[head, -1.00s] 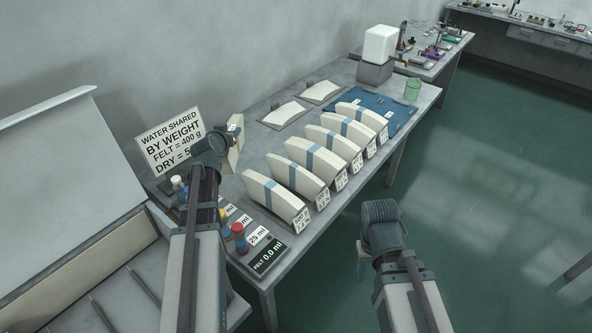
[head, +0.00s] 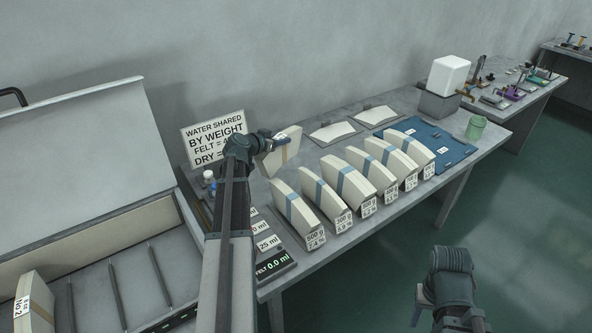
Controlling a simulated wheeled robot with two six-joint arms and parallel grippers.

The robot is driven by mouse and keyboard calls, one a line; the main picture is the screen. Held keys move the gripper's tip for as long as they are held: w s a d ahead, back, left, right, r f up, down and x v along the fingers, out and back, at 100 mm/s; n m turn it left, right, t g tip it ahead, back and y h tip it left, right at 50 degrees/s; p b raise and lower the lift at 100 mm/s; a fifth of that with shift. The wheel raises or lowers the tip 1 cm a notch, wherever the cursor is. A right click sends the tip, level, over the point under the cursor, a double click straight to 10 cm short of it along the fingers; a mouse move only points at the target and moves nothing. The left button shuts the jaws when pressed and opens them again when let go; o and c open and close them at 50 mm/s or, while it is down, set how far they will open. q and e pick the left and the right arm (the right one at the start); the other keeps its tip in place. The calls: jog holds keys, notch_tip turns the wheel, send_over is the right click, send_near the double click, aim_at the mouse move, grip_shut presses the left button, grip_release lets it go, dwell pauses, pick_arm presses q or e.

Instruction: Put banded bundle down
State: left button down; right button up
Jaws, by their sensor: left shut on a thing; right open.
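My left gripper (head: 269,143) is shut on a cream banded bundle (head: 290,146) with a narrow tan band. It holds the bundle at the table's left end, in front of the sign and behind the nearest standing bundle. The arm hides part of the sign, and I cannot tell whether the held bundle touches the table. My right gripper (head: 424,298) is open and empty over the floor, right of the table.
An open case (head: 175,240) with thin dividers stands at left; another banded bundle (head: 38,301) is in it.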

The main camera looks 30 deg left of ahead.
aim_at(280, 159)
pick_arm(q)
notch_tip(280, 159, down, 5)
jog(key=b, duration=0.4)
jog(key=shift+f, duration=0.15)
notch_tip(280, 159, down, 4)
jog(key=b, duration=0.4)
jog(key=shift+r, duration=0.25)
jog(key=shift+f, duration=0.1)
jog(key=shift+c, duration=2)
grip_release()
